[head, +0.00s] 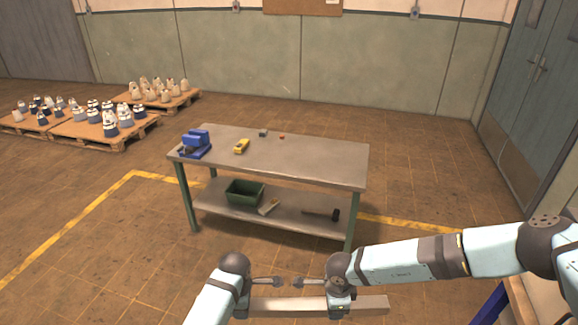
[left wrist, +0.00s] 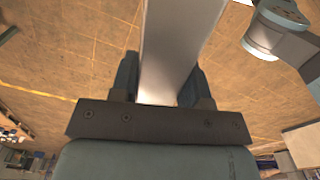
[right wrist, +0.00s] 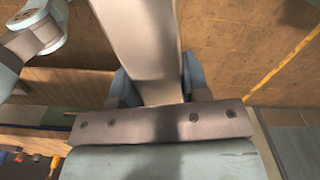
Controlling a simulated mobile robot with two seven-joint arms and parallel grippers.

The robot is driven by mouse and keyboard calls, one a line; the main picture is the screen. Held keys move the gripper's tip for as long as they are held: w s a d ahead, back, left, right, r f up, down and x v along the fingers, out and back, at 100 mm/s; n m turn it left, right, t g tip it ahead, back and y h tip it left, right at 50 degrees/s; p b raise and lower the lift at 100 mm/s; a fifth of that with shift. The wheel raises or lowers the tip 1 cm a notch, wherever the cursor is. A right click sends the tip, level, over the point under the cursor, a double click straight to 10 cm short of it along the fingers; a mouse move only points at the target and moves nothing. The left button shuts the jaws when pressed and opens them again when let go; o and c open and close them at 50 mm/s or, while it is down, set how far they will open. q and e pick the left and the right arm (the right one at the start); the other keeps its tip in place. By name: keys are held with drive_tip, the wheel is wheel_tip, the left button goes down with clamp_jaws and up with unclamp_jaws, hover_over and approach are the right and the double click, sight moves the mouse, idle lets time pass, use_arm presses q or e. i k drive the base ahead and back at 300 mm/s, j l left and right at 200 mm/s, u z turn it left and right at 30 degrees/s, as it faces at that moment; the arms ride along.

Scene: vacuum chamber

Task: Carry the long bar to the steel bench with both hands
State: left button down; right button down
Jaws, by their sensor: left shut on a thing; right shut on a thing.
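The long bar (head: 372,305) is a pale grey-brown beam held level across the front of the head view. My left gripper (head: 243,304) is shut on its left part, and my right gripper (head: 341,303) is shut on it further right; the bar's right end sticks out beyond the right gripper. The bar also fills the middle between the fingers in the left wrist view (left wrist: 178,50) and the right wrist view (right wrist: 138,45). The steel bench (head: 300,163) stands ahead, beyond the bar and apart from it.
On the bench top are a blue vise (head: 196,144), a yellow tool (head: 241,146) and small bits at the back. A green bin (head: 244,192) and a hammer (head: 322,214) lie on its lower shelf. Loaded pallets (head: 105,135) stand at left, a door (head: 530,85) at right. The bench top's right half is clear.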

sight(293, 154)
drive_tip(key=i, duration=1.75)
drive_tip(key=i+j, duration=0.1)
drive_tip(key=i, duration=1.7)
drive_tip(key=l+z, duration=0.05)
drive_tip(key=l, duration=0.05)
